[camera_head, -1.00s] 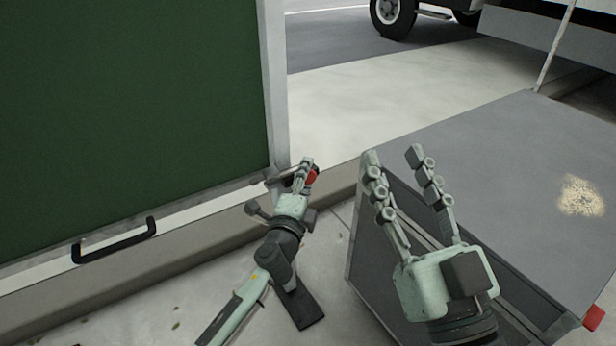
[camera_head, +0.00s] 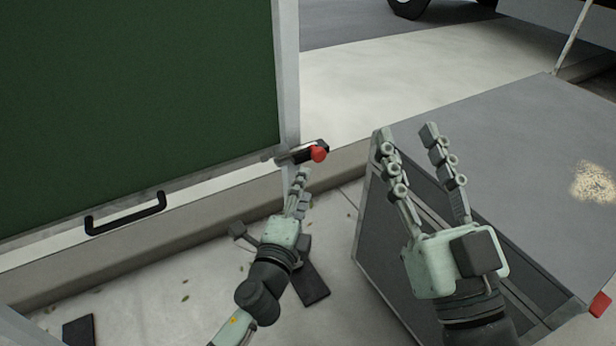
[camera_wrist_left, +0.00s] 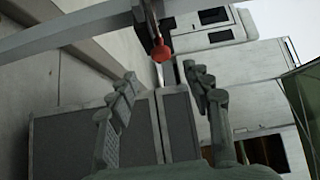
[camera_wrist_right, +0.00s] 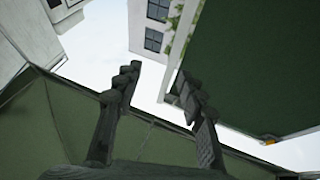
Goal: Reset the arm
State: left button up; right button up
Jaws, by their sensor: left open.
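My left gripper (camera_head: 300,188) is in the middle of the head view, just below a latch handle with a red knob (camera_head: 319,154) at the corner of the green door panel (camera_head: 130,100). It is open and apart from the knob. In the left wrist view the open fingers (camera_wrist_left: 165,85) have nothing between them, and the red knob (camera_wrist_left: 162,53) shows beyond them. My right gripper (camera_head: 408,140) is open and empty, raised in front of the grey cabinet. Its spread fingers (camera_wrist_right: 155,80) also show in the right wrist view, with sky between them.
A grey box-like cabinet (camera_head: 520,150) with a rusty patch on top stands at the right, close to my right gripper. A truck wheel (camera_head: 408,5) is far back.

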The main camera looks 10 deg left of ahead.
pick_arm(q)
jog(key=shift+s, duration=0.25)
